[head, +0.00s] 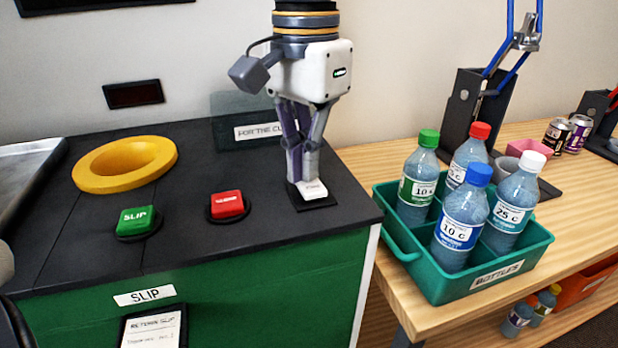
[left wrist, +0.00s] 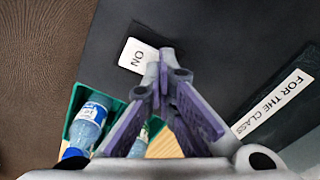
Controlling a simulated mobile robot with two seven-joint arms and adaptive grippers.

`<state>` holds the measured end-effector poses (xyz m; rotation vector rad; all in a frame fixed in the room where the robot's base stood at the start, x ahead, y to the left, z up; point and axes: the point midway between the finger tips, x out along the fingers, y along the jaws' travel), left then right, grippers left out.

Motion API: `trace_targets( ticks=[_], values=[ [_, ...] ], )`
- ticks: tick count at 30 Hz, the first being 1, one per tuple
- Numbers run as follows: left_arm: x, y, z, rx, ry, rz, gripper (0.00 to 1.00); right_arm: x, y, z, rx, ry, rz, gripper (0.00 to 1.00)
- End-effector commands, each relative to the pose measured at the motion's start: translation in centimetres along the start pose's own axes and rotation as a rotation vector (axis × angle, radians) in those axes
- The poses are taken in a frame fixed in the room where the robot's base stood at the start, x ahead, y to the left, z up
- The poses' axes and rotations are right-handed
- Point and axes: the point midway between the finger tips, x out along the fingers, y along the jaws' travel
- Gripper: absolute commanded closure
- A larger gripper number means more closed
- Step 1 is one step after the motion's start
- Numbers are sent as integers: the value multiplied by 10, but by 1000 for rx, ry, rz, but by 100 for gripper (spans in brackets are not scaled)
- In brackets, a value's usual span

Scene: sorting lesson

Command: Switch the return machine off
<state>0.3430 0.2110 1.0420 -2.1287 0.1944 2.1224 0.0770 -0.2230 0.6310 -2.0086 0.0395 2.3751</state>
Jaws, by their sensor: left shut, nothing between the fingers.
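The return machine (head: 75,220) is a green cabinet with a dark top. A white switch (head: 314,190) sits on a black base near the top's right edge. In the left wrist view, the switch (left wrist: 132,56) reads "ON". My left gripper (head: 300,178) points down at it with its fingers shut and empty. The fingertips (left wrist: 160,68) are right beside or over the switch and hide part of it; I cannot tell whether they touch. A red button (head: 227,205) and a green "SLIP" button (head: 137,220) are to its left. My right gripper is not in view.
A yellow ring (head: 90,180) surrounds an opening at the back left. A dark "FOR THE CLASS" box (head: 228,108) stands behind my gripper. To the right, a teal crate (head: 425,275) of several bottles stands on a wooden table (head: 405,315).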

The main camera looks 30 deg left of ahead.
Motion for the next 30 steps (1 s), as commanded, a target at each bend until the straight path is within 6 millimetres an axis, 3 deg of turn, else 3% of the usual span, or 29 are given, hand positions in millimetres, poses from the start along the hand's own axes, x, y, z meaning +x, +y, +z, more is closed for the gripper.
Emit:
trace_targets(
  ticks=[8,20,30],
  values=[
    [-30,0,2,-1,11,-3,100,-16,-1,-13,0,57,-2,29],
    [-65,0,0,-2,0,-2,100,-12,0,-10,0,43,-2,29],
    [-70,0,0,0,-2,0,100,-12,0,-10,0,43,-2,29]
  ],
)
